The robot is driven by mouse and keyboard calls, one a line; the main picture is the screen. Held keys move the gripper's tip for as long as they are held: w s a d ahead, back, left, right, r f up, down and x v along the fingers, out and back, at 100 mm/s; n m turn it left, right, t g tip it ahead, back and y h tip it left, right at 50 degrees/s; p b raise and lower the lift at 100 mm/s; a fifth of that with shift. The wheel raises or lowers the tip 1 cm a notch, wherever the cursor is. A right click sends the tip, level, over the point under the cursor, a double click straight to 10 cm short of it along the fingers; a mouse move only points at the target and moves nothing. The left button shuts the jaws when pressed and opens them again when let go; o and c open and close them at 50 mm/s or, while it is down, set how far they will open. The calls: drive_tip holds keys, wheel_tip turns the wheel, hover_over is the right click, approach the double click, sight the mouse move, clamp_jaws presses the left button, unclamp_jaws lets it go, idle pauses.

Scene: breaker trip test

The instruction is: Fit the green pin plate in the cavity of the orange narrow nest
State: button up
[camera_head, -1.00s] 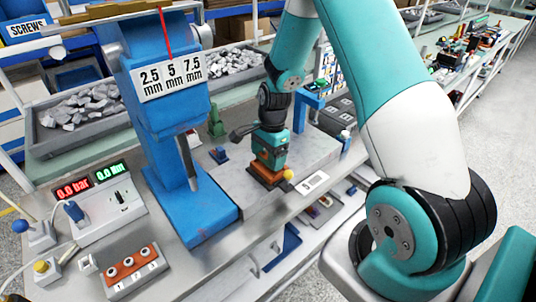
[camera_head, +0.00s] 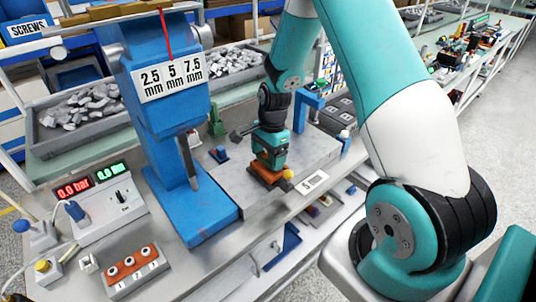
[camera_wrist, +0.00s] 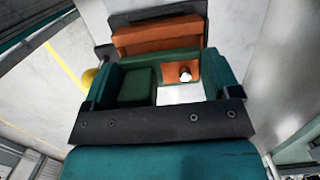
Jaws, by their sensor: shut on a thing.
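My gripper (camera_head: 269,158) points down at the orange narrow nest (camera_head: 264,176) on the grey bench plate. In the wrist view, my gripper (camera_wrist: 160,82) is shut on the green pin plate (camera_wrist: 137,87), whose dark green block shows between the teal fingers. The orange narrow nest (camera_wrist: 158,38) shows beyond the fingers, and more orange with a white-topped pin shows between them, right of the green block. The green plate's underside is hidden, so I cannot tell whether it sits in the cavity or just above it.
A yellow ball (camera_head: 288,174) is close beside the nest at the right, and a white label (camera_head: 312,182) lies near the plate's front edge. A blue press (camera_head: 170,120) stands to the left. A blue bracket (camera_head: 308,100) stands behind at the right. The bench plate between press and nest is clear.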

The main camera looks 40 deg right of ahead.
drive_tip(key=shift+f+b, duration=0.4)
drive_tip(key=shift+f, duration=0.4)
idle(0.4)
drive_tip(key=shift+r, duration=0.15)
drive_tip(key=shift+r+p, duration=0.4)
drive_tip(key=shift+p, duration=0.1)
drive_tip(key=shift+f, duration=0.6)
idle(1.7)
drive_tip(key=shift+r, duration=0.2)
drive_tip(key=shift+r+p, duration=0.4)
idle(1.5)
drive_tip(key=shift+f, duration=0.6)
